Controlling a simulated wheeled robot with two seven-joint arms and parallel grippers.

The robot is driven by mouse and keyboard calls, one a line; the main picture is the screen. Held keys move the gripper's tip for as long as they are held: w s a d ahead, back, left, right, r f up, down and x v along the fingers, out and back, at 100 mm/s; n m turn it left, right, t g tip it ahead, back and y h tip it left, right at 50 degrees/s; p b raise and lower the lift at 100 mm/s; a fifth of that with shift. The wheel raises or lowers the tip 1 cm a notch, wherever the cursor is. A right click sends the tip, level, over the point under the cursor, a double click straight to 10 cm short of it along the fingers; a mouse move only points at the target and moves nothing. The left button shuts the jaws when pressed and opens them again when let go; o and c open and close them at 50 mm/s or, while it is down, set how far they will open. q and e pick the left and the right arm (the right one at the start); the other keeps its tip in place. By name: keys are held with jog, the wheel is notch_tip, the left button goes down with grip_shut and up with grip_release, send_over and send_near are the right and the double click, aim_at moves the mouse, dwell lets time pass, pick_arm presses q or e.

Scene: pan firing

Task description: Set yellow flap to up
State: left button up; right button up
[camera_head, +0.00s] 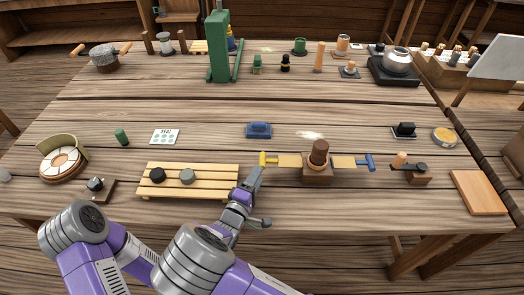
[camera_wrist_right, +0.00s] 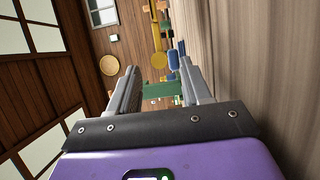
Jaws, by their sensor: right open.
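The yellow flap is a flat tan board (camera_head: 289,160) with a yellow T-shaped end (camera_head: 264,160). It extends level to the left from a wooden block (camera_head: 317,174) that carries an upright brown cylinder (camera_head: 318,153). A matching flap (camera_head: 344,161) with a blue end (camera_head: 369,162) extends to the right. My right gripper (camera_head: 255,175) is open, just below and left of the yellow end in the head view, apparently empty. In the right wrist view its two fingers (camera_wrist_right: 162,82) stand apart, with a yellow piece (camera_wrist_right: 173,60) visible beyond them. Contact cannot be told. My left gripper is out of view.
A slatted yellow rack (camera_head: 210,188) with dark discs lies left of my right gripper. A blue block (camera_head: 258,130) sits behind the flap, and a small black-topped device (camera_head: 412,172) stands to the right. A tall green stand (camera_head: 218,50) is at the back.

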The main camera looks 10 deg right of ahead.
aim_at(266, 162)
jog(key=b+x, duration=0.2)
jog(key=x, duration=0.4)
jog(key=shift+w+d, duration=0.15)
jog(key=shift+d, duration=0.1)
jog(key=shift+w+d, duration=0.3)
jog(key=shift+w, duration=0.05)
grip_shut()
